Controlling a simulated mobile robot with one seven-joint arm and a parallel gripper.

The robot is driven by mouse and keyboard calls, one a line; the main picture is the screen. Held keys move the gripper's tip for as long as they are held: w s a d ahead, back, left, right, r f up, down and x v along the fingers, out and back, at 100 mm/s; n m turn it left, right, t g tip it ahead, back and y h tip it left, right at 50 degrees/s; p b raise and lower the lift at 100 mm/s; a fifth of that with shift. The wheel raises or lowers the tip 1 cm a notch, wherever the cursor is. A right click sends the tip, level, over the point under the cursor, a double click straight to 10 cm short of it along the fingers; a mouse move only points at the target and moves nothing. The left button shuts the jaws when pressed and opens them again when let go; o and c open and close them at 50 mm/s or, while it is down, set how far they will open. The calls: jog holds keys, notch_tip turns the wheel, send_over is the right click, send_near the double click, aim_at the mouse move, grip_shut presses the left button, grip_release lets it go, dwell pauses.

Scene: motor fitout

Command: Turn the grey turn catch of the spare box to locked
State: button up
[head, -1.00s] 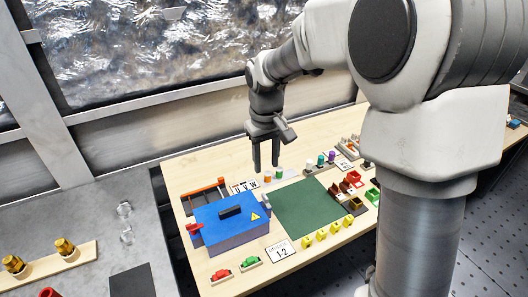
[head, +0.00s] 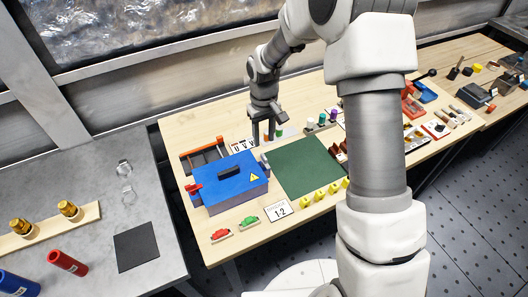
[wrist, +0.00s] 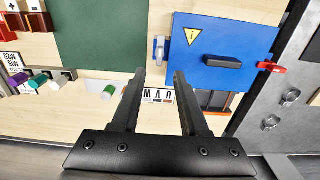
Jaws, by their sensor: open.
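The blue spare box (head: 222,186) stands on the wooden table, with a black handle (head: 229,172) and a yellow warning sign on its lid. The grey turn catch (head: 265,160) is on the box's right side; in the wrist view the grey catch (wrist: 160,49) is at the lid's left edge. A red catch (head: 193,188) is on the opposite side, also visible in the wrist view (wrist: 271,67). My gripper (head: 262,136) is open and empty behind the box. In the wrist view its fingertips (wrist: 160,76) point towards the grey catch, apart from it.
A green mat (head: 307,167) lies right of the box. A U V W label and small coloured cylinders (head: 320,121) stand near my gripper. Red and green parts (head: 249,221), a 1-2 card (head: 279,210) and yellow pieces (head: 319,195) line the front edge.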

aim_at(264, 156)
notch_tip(264, 156, down, 8)
jog(key=shift+f+p, duration=0.1)
jog(key=shift+p, duration=0.25)
grip_shut()
